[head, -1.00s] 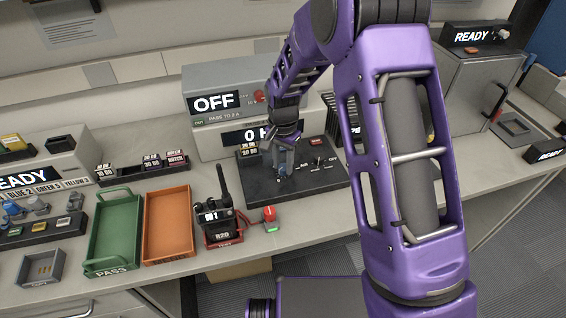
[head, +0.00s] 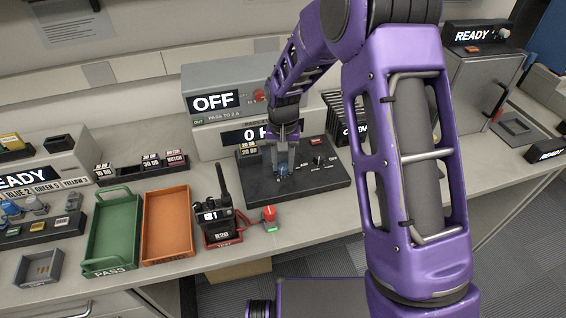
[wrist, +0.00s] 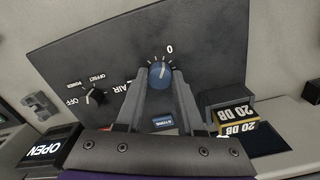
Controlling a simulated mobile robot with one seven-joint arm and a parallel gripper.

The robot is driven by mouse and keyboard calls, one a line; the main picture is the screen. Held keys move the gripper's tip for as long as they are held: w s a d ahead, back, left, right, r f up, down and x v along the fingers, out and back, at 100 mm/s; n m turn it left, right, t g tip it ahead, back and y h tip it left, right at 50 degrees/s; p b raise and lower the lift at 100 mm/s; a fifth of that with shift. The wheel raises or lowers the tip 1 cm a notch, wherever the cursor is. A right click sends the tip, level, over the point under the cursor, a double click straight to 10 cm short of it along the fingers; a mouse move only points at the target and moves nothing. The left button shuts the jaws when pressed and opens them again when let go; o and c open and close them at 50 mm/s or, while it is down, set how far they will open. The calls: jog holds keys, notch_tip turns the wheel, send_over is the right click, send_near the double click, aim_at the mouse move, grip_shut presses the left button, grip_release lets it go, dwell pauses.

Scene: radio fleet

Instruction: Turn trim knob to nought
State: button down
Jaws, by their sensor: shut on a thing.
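The trim knob (wrist: 160,72) is a blue knob with a pale pointer line, set on a dark sloped panel (wrist: 215,40). In the wrist view its scale ticks and a "0" mark show just beyond it. My gripper (wrist: 160,80) is shut on the knob, one finger on each side. The pointer line looks close to the "0" side; its exact alignment is hard to tell. In the head view my gripper (head: 284,168) reaches down to the panel (head: 325,184), and its fingers partly hide the knob (head: 283,171). A display reading "0 H" (head: 250,136) is partly hidden behind my arm.
An off/power selector (wrist: 95,97) sits beside the knob. Blocks marked "20 DB" (wrist: 238,113) stand close to my gripper. A radio (head: 219,217) stands in a red-edged cradle. A green tray (head: 112,230) and an orange tray (head: 167,222) lie left. A box reads "OFF" (head: 213,102).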

aim_at(283, 167)
jog(key=shift+n, duration=0.3)
jog(key=c, duration=0.5)
grip_release()
jog(key=shift+r, duration=0.15)
notch_tip(283, 167, up, 17)
jog(key=shift+r+p, duration=0.15)
jog(key=shift+p, duration=0.45)
